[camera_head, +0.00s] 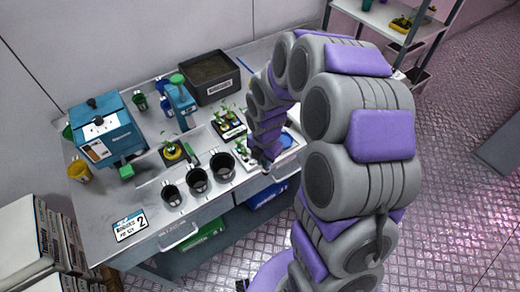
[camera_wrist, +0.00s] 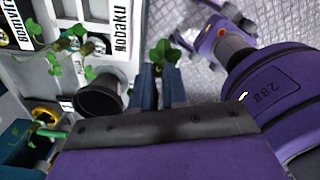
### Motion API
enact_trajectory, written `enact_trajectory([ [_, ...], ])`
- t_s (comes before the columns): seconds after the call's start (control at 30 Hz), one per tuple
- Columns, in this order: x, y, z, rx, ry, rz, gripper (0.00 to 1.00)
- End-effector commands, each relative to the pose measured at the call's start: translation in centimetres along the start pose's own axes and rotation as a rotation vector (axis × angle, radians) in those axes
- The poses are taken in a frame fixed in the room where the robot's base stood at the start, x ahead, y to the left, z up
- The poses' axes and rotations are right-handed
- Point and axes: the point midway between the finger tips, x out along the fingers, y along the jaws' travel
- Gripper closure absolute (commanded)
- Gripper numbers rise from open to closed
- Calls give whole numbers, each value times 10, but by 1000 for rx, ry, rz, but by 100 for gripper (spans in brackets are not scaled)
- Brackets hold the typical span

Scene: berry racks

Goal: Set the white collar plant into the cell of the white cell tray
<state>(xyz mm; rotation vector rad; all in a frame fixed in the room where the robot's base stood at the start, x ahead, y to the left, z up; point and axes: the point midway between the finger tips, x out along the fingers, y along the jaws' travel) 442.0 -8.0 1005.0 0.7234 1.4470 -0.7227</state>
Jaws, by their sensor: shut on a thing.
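My gripper (camera_wrist: 158,88) is shut on a small plant (camera_wrist: 163,54), whose green leaves stick out past the fingertips in the wrist view. Its collar is hidden between the jaws, so I cannot tell its colour. In the head view my gripper (camera_head: 266,163) is low at the table's front edge, right of the black pots. A white tray (camera_head: 287,150) lies beside it, partly hidden by my arm. In the wrist view a white tray marked "Mobaku" (camera_wrist: 119,30) is left of the held plant, which appears apart from it. I cannot make out an empty cell.
Several black pots (camera_head: 198,180) stand along the table's front; one (camera_wrist: 98,97) is close left of my gripper. Seedlings (camera_head: 232,127) stand in a tray behind.

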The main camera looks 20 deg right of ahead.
Motion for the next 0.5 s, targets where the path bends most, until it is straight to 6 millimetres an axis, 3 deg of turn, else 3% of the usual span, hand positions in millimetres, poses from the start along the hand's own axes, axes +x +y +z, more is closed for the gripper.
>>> enact_trajectory([
  [0.17, -6, 1, -1, -21, 0, 3, 100],
  [0.5, -54, 58, 37, -208, -3, 14, 100],
])
